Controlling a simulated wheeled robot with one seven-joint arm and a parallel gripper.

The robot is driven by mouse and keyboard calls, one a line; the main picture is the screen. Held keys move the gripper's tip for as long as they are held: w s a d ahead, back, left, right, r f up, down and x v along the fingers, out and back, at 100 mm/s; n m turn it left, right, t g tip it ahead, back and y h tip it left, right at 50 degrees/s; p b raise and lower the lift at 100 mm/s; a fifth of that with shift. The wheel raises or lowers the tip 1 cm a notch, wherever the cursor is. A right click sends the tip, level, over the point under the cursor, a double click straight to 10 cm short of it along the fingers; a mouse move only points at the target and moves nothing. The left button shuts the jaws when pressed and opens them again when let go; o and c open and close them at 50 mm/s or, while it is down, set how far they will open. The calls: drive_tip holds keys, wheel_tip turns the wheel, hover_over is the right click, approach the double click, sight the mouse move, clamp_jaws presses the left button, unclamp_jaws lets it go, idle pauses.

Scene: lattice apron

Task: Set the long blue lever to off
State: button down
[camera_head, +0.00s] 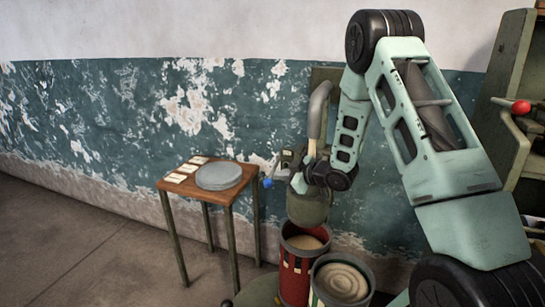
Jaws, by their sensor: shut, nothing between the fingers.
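The blue lever shows as a round blue knob (267,183) on a thin dark rod, left of a green wall-mounted machine (307,208). Its pivot is hidden behind my wrist, so its full length and set position cannot be read. My gripper (281,166) is shut and empty, a little above and to the right of the blue knob. I cannot tell whether it touches the lever rod.
A small wooden table (228,196) with a grey round plate (218,176) and white cards stands left. A red drum (296,262) and a pale-topped drum (342,283) stand below my gripper. A green shelf (503,90) with a red knob (521,107) is right.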

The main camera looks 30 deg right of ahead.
drive_tip(key=d+r+n+g+p, duration=0.1)
drive_tip(key=d+r+g+p, duration=0.1)
drive_tip(key=d+r+p, duration=0.15)
drive_tip(key=p, duration=0.4)
hover_over(269, 184)
drive_tip(key=s, duration=0.2)
wheel_tip(269, 184, down, 8)
drive_tip(key=shift+w+d+f+h, duration=0.25)
drive_tip(key=shift+w+f+h, duration=0.15)
drive_tip(key=shift+f, duration=0.1)
drive_tip(key=shift+f, duration=0.15)
wheel_tip(269, 184, down, 2)
drive_tip(key=b, duration=0.3)
drive_tip(key=shift+d+f+b, duration=0.1)
drive_tip(key=shift+f+b, duration=0.15)
drive_tip(key=shift+b, duration=0.1)
drive_tip(key=shift+r, duration=0.1)
drive_tip(key=shift+s+g, duration=0.1)
drive_tip(key=shift+g, duration=0.2)
